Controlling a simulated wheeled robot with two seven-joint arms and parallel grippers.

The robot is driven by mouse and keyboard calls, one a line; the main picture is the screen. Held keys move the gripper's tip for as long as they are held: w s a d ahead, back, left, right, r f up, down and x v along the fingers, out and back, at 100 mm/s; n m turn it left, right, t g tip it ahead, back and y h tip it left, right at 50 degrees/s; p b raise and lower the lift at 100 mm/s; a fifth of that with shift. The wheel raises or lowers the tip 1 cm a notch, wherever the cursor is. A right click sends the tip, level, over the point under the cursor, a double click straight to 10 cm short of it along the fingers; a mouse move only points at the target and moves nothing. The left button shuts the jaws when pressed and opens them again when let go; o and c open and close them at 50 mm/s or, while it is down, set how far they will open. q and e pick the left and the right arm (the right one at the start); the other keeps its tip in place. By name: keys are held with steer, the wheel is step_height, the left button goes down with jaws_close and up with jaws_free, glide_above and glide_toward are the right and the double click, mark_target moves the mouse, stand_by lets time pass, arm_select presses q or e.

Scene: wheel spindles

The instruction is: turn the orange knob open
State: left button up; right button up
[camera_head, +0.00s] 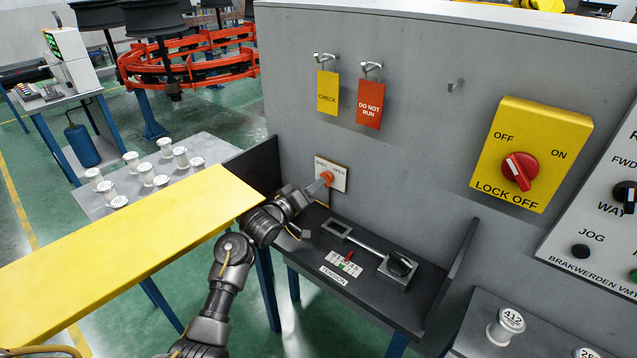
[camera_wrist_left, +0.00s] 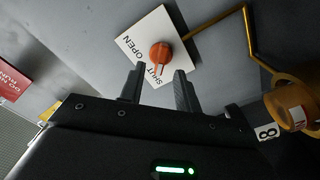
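The orange knob (camera_head: 327,177) sits on a small white plate marked SHUT and OPEN (camera_head: 338,168), low on the grey panel. In the left wrist view the knob (camera_wrist_left: 160,54) has a narrow pointer aimed at the word SHUT. My left gripper (camera_head: 314,187) reaches up to the plate from the lower left. In the left wrist view its two dark fingers (camera_wrist_left: 158,86) are apart with nothing between them. The knob lies just beyond the fingertips, roughly centred on the gap. Contact with the knob cannot be made out. My right gripper is out of view.
A dark shelf (camera_head: 310,255) with a tension lever (camera_head: 370,246) lies below the knob, with side walls. A yellow beam (camera_head: 130,230) is left of my forearm. CHECK (camera_head: 328,93) and DO NOT RUN (camera_head: 370,103) tags hang above. A red lock-off switch (camera_head: 520,170) is right.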

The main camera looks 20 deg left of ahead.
arm_select(q)
steer(key=shift+x, duration=1.25)
jaws_close()
